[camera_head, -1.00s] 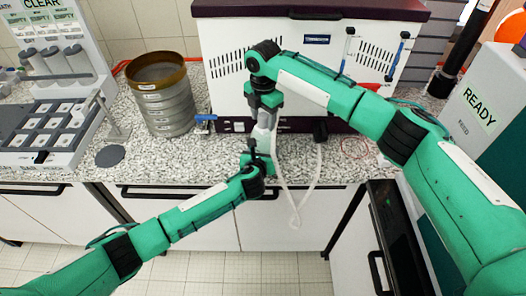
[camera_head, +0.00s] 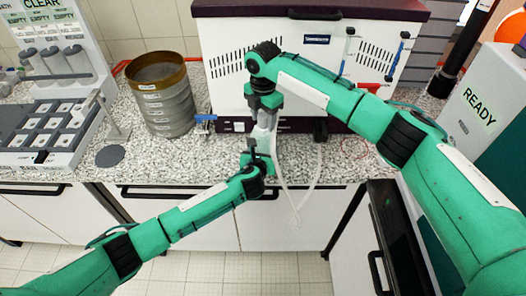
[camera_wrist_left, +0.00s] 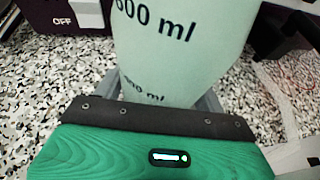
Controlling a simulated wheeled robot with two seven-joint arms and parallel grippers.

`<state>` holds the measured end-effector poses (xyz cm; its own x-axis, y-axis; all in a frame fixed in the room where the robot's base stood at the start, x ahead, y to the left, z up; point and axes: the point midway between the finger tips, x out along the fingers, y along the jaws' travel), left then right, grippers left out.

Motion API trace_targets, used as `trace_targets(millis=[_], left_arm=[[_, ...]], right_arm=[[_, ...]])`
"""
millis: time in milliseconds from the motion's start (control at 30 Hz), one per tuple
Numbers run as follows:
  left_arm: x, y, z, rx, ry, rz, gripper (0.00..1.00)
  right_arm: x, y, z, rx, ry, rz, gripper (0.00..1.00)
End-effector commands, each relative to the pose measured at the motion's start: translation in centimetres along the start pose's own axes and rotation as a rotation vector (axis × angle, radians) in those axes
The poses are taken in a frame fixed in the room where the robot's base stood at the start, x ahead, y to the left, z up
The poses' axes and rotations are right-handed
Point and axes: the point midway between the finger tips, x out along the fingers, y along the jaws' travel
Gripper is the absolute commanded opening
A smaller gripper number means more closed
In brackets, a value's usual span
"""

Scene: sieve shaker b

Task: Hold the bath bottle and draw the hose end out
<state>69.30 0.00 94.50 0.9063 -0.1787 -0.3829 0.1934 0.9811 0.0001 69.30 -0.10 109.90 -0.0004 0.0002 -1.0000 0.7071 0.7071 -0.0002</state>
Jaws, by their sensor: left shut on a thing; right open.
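The bath bottle (camera_head: 263,137) stands upright near the front edge of the speckled counter, partly hidden by my arms. In the left wrist view the pale bottle (camera_wrist_left: 155,45) shows a "600 ml" mark. My left gripper (camera_head: 258,157) is shut on it low down; its grey fingers (camera_wrist_left: 165,92) lie on both sides. My right gripper (camera_head: 264,112) is open and points down over the bottle's top. The pale hose (camera_head: 298,205) runs from near the bottle, hangs in a loop over the counter edge and rises to the dark fitting at right. The hose end inside the bottle cannot be made out.
A white machine with a dark lid (camera_head: 310,12) stands behind the bottle. A stack of sieves (camera_head: 168,108) and a tray rack (camera_head: 45,135) stand at left. A box marked READY (camera_head: 478,105) stands at right.

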Motion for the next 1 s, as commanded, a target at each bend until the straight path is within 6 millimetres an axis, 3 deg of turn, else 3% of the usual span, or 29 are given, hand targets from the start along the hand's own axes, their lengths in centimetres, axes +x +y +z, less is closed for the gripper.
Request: trace_targets(millis=[300, 600, 1000], left_arm=[[0.0, 0.0, 0.0, 0.000, 0.000, 0.001, 0.31], [0.0, 0.0, 0.0, 0.000, 0.000, 0.001, 0.31], [0.0, 0.0, -0.1, 0.000, 0.001, 0.001, 0.31]], right_arm=[[0.0, 0.0, 0.0, 0.000, -0.001, 0.000, 0.53], [0.0, 0.0, 0.0, 0.000, -0.001, 0.000, 0.00], [-1.2, 0.1, 0.0, 0.000, 0.000, 0.002, 0.00]])
